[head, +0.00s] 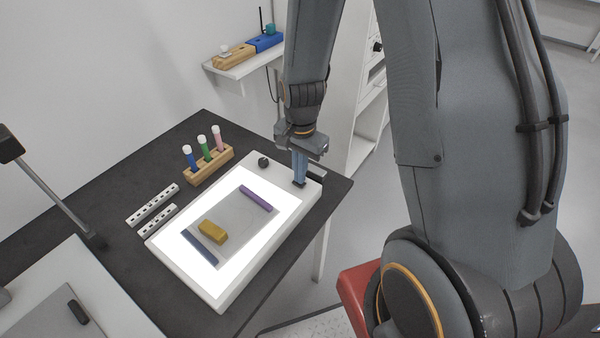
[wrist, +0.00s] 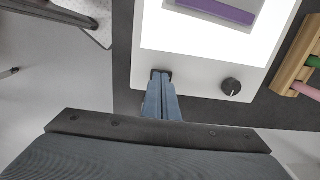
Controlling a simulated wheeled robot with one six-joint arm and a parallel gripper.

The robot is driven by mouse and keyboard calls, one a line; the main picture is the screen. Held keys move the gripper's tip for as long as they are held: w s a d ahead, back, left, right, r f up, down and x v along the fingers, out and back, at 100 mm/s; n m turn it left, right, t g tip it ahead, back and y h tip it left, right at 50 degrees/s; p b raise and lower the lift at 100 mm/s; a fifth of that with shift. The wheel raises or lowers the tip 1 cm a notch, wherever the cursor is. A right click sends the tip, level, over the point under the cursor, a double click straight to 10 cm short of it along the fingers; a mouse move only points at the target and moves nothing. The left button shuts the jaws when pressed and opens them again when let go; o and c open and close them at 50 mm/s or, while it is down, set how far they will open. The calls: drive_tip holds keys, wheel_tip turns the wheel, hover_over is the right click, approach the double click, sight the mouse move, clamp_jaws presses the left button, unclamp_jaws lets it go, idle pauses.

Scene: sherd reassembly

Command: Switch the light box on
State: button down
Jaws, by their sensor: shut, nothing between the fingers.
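The light box (head: 231,292) lies on the dark table, and its panel glows bright white. It also shows in the wrist view (wrist: 200,75). A black knob (head: 264,162) stands on its far border; in the wrist view the knob (wrist: 231,87) is right of my fingers. My gripper (head: 299,183) is shut and empty, pointing down at the box's far right corner. In the wrist view its fingertips (wrist: 161,78) are at a small dark switch (wrist: 161,72) on the white border and partly cover it. I cannot tell whether they press it.
On the panel lie a purple bar (head: 256,199), a yellow block (head: 213,232) and a dark blue bar (head: 200,247). A wooden rack (head: 209,166) with three capped tubes stands behind left. Two white slotted strips (head: 153,206) lie left of the box. The table's right edge is close to my gripper.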

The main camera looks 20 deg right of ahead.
wheel_tip(320, 180, up, 13)
drive_tip(key=shift+r+p, duration=0.2)
drive_tip(key=shift+p, duration=0.15)
drive_tip(key=shift+s, duration=0.1)
idle(0.4)
drive_tip(key=s+d+r+n+t, duration=0.1)
drive_tip(key=s+n, duration=0.9)
drive_tip(key=shift+r+n, duration=0.15)
drive_tip(key=shift+n, duration=0.25)
drive_tip(key=shift+s, duration=0.1)
